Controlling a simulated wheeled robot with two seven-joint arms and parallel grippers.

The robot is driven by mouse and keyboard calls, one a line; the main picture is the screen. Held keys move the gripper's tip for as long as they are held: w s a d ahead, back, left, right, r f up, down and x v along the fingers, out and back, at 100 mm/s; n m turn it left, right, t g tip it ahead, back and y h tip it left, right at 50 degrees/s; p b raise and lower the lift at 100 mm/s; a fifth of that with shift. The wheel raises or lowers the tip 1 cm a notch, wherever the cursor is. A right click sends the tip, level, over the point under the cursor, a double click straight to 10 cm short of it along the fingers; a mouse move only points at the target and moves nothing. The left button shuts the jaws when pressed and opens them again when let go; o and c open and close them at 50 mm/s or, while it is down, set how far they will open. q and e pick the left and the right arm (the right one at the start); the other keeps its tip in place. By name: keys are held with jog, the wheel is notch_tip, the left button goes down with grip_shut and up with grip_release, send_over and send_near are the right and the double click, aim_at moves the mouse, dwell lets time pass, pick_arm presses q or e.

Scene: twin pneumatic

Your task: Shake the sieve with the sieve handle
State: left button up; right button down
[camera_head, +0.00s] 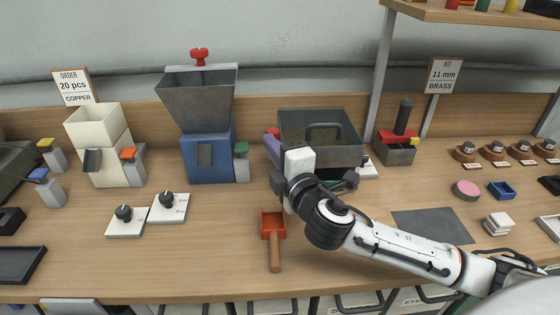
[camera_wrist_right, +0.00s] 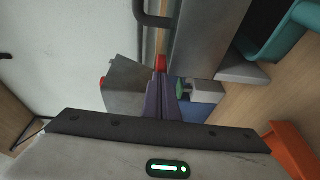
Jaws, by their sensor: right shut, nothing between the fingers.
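The sieve (camera_head: 290,124) is a dark grey-green open box at the middle back of the bench. A dark arched handle (camera_head: 323,126) shows across it; a dark bent bar, likely this handle, also shows at the top of the right wrist view (camera_wrist_right: 140,16). My right gripper (camera_head: 271,140) is just left of the sieve, its purple fingers pointing away and to the left. In the right wrist view the fingers (camera_wrist_right: 160,98) are together, with nothing seen between them. Whether they touch the sieve cannot be told. My left gripper is not in view.
A blue machine with a grey hopper (camera_head: 200,100) stands left of my right gripper. A red scoop (camera_head: 272,224) with a wooden handle lies in front. Two white knob units (camera_head: 127,220) sit front left. A red-topped device (camera_head: 397,148) stands right of the sieve. A grey mat (camera_head: 432,226) lies right.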

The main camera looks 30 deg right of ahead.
jog(key=shift+s, duration=0.1)
jog(key=s+a, duration=0.4)
jog(key=s, duration=0.8)
jog(key=shift+a+r+b, duration=0.25)
jog(key=shift+a+b, duration=0.1)
